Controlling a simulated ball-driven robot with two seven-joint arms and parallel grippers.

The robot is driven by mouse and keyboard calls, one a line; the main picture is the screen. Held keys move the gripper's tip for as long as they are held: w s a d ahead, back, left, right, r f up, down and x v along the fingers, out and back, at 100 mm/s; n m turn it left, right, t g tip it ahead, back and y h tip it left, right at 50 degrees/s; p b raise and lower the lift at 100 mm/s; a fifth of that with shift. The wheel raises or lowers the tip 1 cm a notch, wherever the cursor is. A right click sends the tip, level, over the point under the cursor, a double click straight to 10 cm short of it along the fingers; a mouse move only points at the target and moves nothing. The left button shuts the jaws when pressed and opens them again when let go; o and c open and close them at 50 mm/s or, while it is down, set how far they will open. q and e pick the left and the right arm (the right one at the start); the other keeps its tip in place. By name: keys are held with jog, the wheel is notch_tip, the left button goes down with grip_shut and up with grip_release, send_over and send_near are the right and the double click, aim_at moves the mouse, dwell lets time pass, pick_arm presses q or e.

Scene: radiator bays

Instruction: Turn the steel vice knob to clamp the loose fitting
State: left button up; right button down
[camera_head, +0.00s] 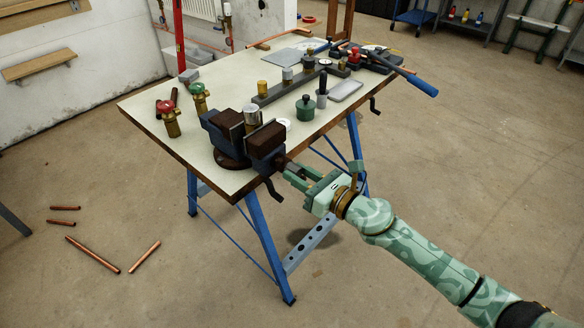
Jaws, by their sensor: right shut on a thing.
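A blue vice with dark brown jaw blocks (266,141) stands at the near corner of the workbench. A silvery cylindrical fitting (251,115) stands upright between its jaws; its lower part is hidden, so I cannot tell whether both jaws touch it. The steel knob (283,163) is at the vice's right end, mostly hidden by my fingers. My right gripper (289,172) comes in from the lower right and is shut on the knob. My left gripper is not in view.
The pale benchtop (190,155) carries brass valves with a red cap (170,120) and a green cap (200,100), a green pot (305,108) and a grey rail (290,85). A dark crank (272,188) hangs below the vice. Copper pipes (92,254) lie on the floor.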

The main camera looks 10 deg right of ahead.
jog(key=m+p, duration=0.1)
jog(key=m, duration=0.2)
jog(key=m+p, duration=0.1)
jog(key=m, duration=0.3)
jog(key=m+p, duration=0.2)
jog(key=m, duration=0.1)
jog(key=shift+r+m, duration=0.35)
jog(key=shift+m, duration=0.05)
jog(key=m+p, duration=0.5)
jog(key=m, duration=0.5)
jog(key=shift+m, duration=0.3)
jog(key=m, duration=0.1)
jog(key=m+p, duration=0.1)
jog(key=m, duration=0.1)
jog(key=shift+f+m, duration=0.2)
jog(key=shift+m, duration=0.1)
jog(key=shift+f+m, duration=0.25)
jog(key=shift+m, duration=0.25)
jog(key=c, duration=1.3)
grip_release()
jog(key=shift+c, duration=0.2)
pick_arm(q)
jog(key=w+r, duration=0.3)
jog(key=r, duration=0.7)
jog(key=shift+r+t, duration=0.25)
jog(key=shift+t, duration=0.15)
pick_arm(e)
jog(key=shift+o, duration=0.3)
jog(key=shift+d, duration=0.15)
